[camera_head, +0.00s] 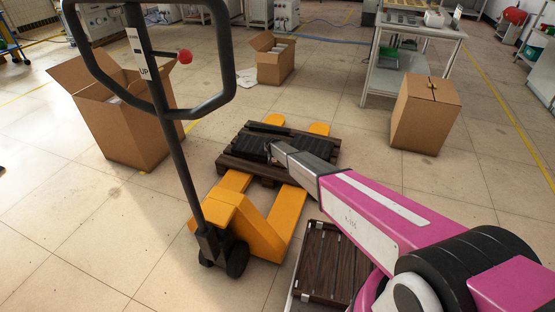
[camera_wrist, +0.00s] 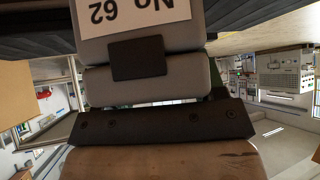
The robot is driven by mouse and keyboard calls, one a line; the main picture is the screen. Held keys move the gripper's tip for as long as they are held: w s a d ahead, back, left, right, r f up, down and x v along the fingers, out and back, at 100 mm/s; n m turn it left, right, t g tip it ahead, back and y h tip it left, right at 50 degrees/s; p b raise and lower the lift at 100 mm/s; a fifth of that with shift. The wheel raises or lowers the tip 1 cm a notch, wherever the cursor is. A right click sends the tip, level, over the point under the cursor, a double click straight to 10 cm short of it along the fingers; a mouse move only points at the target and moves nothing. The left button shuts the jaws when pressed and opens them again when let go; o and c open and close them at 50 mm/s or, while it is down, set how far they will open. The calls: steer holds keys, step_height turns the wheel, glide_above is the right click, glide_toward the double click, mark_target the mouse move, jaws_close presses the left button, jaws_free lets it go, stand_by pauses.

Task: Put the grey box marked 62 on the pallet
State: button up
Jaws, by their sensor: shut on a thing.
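The grey box marked 62 (camera_wrist: 140,30) fills the top middle of the wrist view. Its label reads upside down above a dark square patch, and black ribbed surfaces flank it. In the head view, my gripper (camera_head: 272,149) reaches down over the dark wooden pallet (camera_head: 265,171) and is shut on the box. Black ribbed parts show on both sides of the gripper there, but the arm hides much of the box. The pallet lies across the yellow forks of a pallet jack. I cannot tell whether the box touches the pallet.
The yellow pallet jack (camera_head: 270,238) has a tall dark handle (camera_head: 172,130) standing left of my arm. Open cardboard boxes stand at left (camera_head: 122,130) and behind (camera_head: 274,63). A closed carton (camera_head: 425,115) stands right of the pallet, near a table (camera_head: 410,28). Bare floor lies between them.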

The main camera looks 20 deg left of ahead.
steer(key=d, duration=0.1)
steer(key=s+d+f, duration=0.1)
steer(key=d+f, duration=0.1)
steer(key=shift+s+d+f, duration=0.15)
steer(key=shift+s+d, duration=0.15)
steer(key=shift+d, duration=0.05)
steer(key=shift+f, duration=2)
steer(key=shift+f, duration=0.15)
steer(key=o, duration=1.2)
